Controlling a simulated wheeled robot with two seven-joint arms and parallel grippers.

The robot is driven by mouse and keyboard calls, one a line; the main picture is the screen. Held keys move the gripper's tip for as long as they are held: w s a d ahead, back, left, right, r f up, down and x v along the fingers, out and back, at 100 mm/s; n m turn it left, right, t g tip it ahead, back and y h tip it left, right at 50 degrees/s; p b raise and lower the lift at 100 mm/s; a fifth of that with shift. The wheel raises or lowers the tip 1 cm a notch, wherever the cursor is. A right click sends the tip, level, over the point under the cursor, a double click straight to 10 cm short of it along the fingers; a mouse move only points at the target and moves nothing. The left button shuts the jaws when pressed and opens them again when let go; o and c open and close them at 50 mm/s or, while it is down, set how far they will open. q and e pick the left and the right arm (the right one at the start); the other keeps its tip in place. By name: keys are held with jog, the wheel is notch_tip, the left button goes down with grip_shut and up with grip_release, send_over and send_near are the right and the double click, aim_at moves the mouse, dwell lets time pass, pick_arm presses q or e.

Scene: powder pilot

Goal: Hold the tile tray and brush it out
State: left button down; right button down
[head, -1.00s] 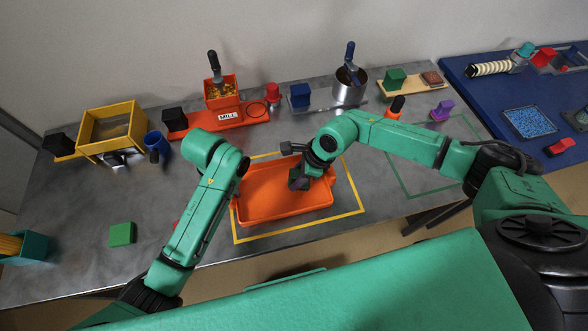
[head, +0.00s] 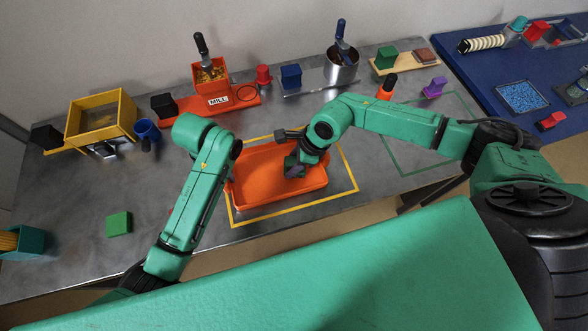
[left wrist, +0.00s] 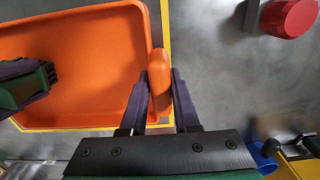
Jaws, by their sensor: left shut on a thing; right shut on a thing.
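The orange tile tray (head: 255,200) lies inside the yellow outline on the grey table. It also shows in the left wrist view (left wrist: 75,60). My left gripper (left wrist: 162,85) is shut on the tray's rounded orange handle (left wrist: 159,68), a finger on each side. In the head view my left arm hides this grip. My right gripper (head: 293,168) points down inside the tray area and is shut on a dark green thing (left wrist: 12,98) that fits the brush. Its bristles are hidden, and I cannot tell whether it touches the tray floor. No powder is clear on the visible floor.
Behind the tray stand an orange mill stand (head: 215,107), a red knob-like piece (head: 263,76) and a steel pot (head: 341,67). A yellow box (head: 100,118) and blue cup (head: 146,130) stand at the left. A green block (head: 119,223) lies front left. The green outline at right is mostly free.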

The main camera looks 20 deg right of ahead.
jog(key=shift+w, duration=1.8)
jog(key=shift+w+f, duration=0.15)
jog(key=shift+w, duration=0.95)
jog(key=shift+d, duration=0.1)
jog(key=shift+s, duration=4.15)
